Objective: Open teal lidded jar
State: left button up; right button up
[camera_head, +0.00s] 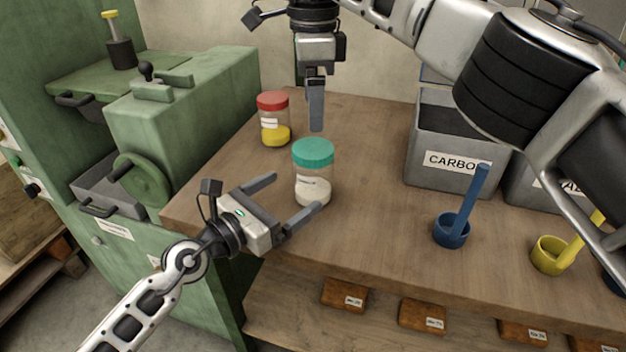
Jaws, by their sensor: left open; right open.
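The teal lidded jar (313,172) stands upright on the wooden workbench, clear-walled with white contents and a label. Its teal lid (313,152) sits on top. My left gripper (299,197) is open at the jar's lower left, its two fingers pointing towards the jar; one fingertip lies close to the jar's base, and I cannot tell if it touches. My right gripper (316,126) points down just above and behind the lid in the picture. It is seen edge-on, so the gap between its fingers is hidden. The lid looks clear of it.
A red-lidded jar (274,119) with yellow contents stands behind left. A grey bin labelled CARBO (447,146), a blue scoop (453,229) and a yellow scoop (550,256) are to the right. A green machine (190,105) borders the workbench (376,221) on the left.

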aim_at(312, 177)
pick_arm(q)
jog(key=x, duration=0.7)
jog(key=shift+w, duration=0.15)
pick_arm(e)
jog(key=shift+w, duration=0.1)
